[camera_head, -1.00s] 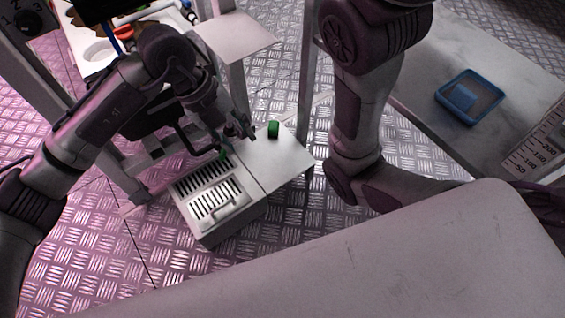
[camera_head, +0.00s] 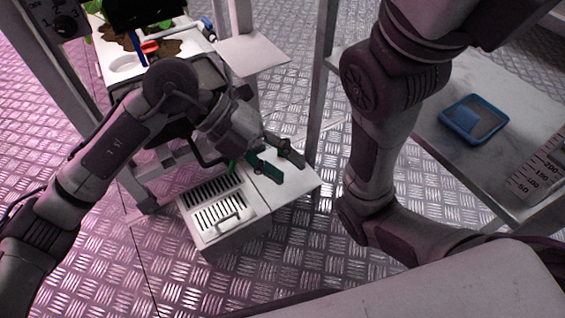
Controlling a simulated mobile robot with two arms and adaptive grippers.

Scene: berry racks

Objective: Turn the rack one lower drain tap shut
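My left gripper (camera_head: 292,168) reaches over the white top of a low slatted box (camera_head: 285,182). Its two fingers look apart, with dark green showing at the lower finger. The upright green knob seen earlier on the box top does not show clearly now; the gripper covers that spot. A thin green piece (camera_head: 232,167) shows beside the wrist at the slats. A red handle (camera_head: 150,47) and a blue pipe piece (camera_head: 207,23) are on the rack tray at the upper left. I cannot tell which part is the lower drain tap. My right gripper is not in view.
A white rack tray (camera_head: 124,65) stands behind my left arm. A grey side shelf (camera_head: 250,52) and an upright post (camera_head: 322,85) are close to the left gripper. A blue tray (camera_head: 474,120) lies on a bench at the right. The patterned floor in front is clear.

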